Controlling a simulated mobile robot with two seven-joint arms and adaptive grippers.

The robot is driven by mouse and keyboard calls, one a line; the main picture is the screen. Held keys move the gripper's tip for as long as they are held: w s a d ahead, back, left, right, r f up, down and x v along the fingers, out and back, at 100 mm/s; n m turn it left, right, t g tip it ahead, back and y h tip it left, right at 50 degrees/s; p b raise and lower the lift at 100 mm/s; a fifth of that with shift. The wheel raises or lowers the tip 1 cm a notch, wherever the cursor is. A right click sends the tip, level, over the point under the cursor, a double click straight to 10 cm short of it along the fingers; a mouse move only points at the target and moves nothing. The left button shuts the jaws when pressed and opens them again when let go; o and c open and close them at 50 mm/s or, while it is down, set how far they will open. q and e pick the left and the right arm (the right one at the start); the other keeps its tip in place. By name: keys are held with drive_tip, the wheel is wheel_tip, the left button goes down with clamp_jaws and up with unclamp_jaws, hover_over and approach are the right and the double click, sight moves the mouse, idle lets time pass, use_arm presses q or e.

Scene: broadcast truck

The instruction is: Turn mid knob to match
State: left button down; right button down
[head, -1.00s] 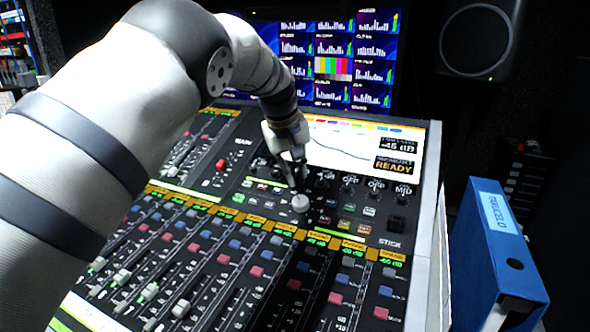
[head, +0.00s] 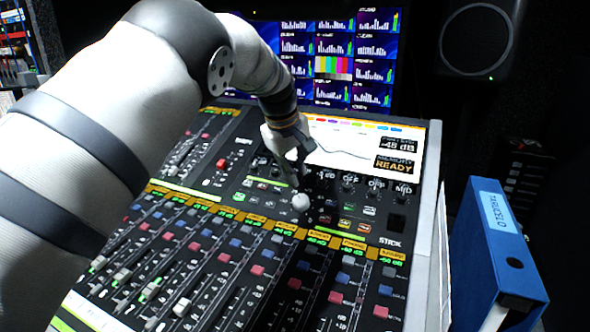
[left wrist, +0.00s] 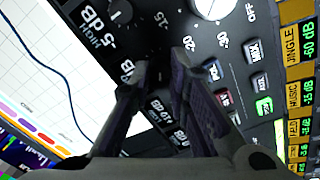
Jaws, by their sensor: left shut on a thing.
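My left gripper (head: 297,176) reaches down onto the upper part of the mixing console (head: 432,200), just behind a pale round knob (head: 301,202). In the left wrist view, the left gripper's two dark fingers (left wrist: 163,65) are closed in on a small dark knob, which they and shadow mostly hide. I take it to be the mid knob, but its pointer and label cannot be read. A knob beside a HIGH label (left wrist: 119,10) shows at the upper left of that view. The console screen (head: 345,150) carries a dB readout and the word READY. My right gripper is out of view.
More small knobs (head: 375,187) and lit buttons (head: 348,208) crowd the panel around the gripper. Several faders (head: 181,308) fill the front. A blue binder (head: 490,250) stands at the right, and monitors (head: 335,60) are behind.

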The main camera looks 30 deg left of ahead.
use_arm(q)
drive_tip(key=shift+f, duration=0.15)
drive_tip(key=c, duration=1.5)
unclamp_jaws()
drive_tip(key=shift+c, duration=0.2)
drive_tip(key=v, duration=1.2)
